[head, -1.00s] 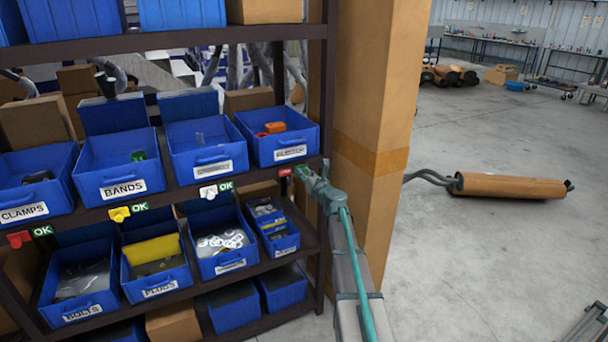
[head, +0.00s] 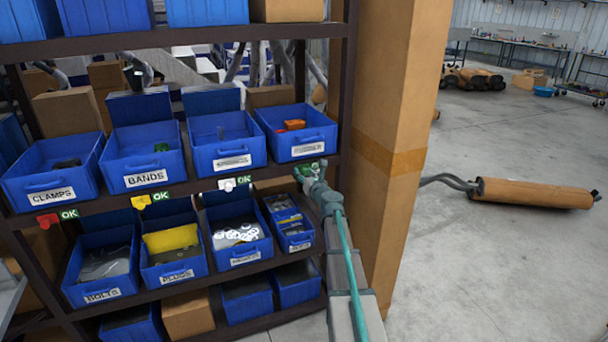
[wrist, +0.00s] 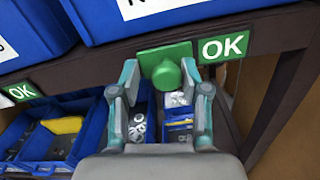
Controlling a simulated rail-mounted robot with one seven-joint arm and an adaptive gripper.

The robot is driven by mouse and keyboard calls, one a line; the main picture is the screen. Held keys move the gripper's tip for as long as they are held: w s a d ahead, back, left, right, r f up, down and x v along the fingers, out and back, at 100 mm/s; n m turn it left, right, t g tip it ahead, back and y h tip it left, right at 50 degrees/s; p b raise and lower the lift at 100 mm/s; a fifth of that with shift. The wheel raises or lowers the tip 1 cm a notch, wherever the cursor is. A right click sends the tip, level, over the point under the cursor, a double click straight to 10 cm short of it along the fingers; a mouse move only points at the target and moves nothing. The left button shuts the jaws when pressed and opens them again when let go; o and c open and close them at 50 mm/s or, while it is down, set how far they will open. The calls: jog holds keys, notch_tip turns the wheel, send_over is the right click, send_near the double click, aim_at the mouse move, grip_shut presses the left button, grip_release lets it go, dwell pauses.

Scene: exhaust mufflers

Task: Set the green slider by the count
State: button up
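The green slider (wrist: 166,72) sits on the shelf-edge rail, with a green OK label (wrist: 223,47) uncovered on its right. My gripper (wrist: 160,82) is open, with one finger on each side of the slider's knob. The right finger is close against the knob, touching or nearly so; a gap shows at the left finger. In the head view my gripper (head: 312,178) partly hides the slider (head: 303,171). Above it is a blue bin (head: 305,138) holding a few orange and red pieces; its label is hard to read.
Red (head: 47,220), yellow (head: 140,201) and white (head: 227,185) sliders sit along the same edge, each with OK on its right. Blue bins fill the shelves above and below. A cardboard-coloured post (head: 385,150) stands right of the rack. Open floor lies beyond.

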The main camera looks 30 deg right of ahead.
jog(key=shift+d, duration=0.1)
jog(key=s+a, duration=0.1)
jog(key=s, duration=1.1)
jog(key=shift+a, duration=0.2)
